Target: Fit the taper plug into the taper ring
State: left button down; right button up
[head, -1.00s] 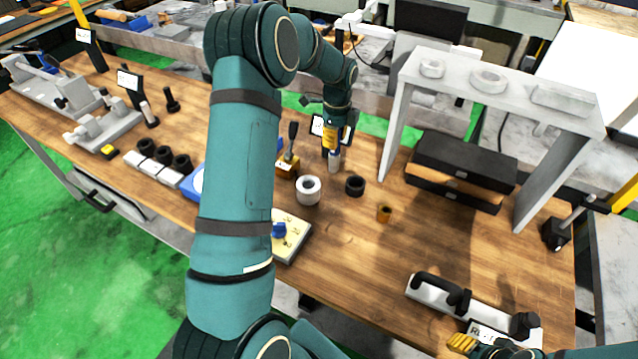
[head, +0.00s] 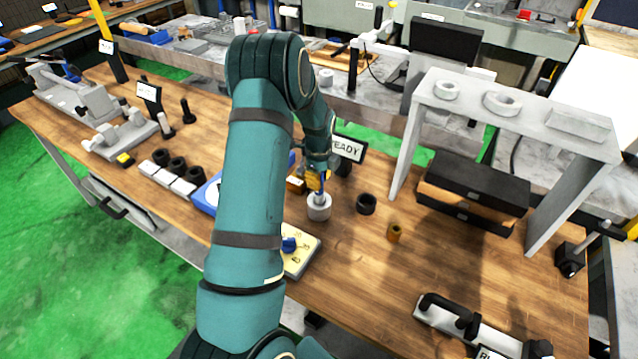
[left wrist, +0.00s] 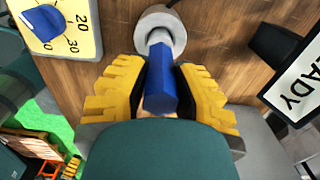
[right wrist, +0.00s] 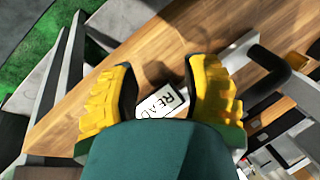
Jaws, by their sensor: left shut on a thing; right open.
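The taper ring (head: 319,209) is a light grey ring standing on the wooden table, and it shows at the top of the left wrist view (left wrist: 172,22). The taper plug has a blue handle (left wrist: 161,80) and a grey metal end (left wrist: 158,40). My left gripper (left wrist: 160,85) is shut on the blue handle. The plug's metal end points at the ring's bore and appears to be at or in its mouth; how deep it sits I cannot tell. In the head view my left gripper (head: 318,180) is right above the ring. My right gripper (right wrist: 160,88) is open and empty.
A black ring (head: 366,204) and a small brass bushing (head: 394,233) stand right of the taper ring. A dial box (head: 300,255) lies in front and a READY sign (head: 347,148) behind.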

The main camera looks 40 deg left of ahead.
pick_arm(q)
jog(key=shift+w+f, duration=0.1)
jog(key=shift+f, duration=0.75)
pick_arm(e)
jog(key=shift+w, duration=0.1)
pick_arm(q)
jog(key=shift+f, duration=0.15)
pick_arm(e)
jog(key=shift+f, duration=0.2)
pick_arm(q)
jog(key=c, duration=0.9)
grip_release()
jog(key=shift+o, duration=0.2)
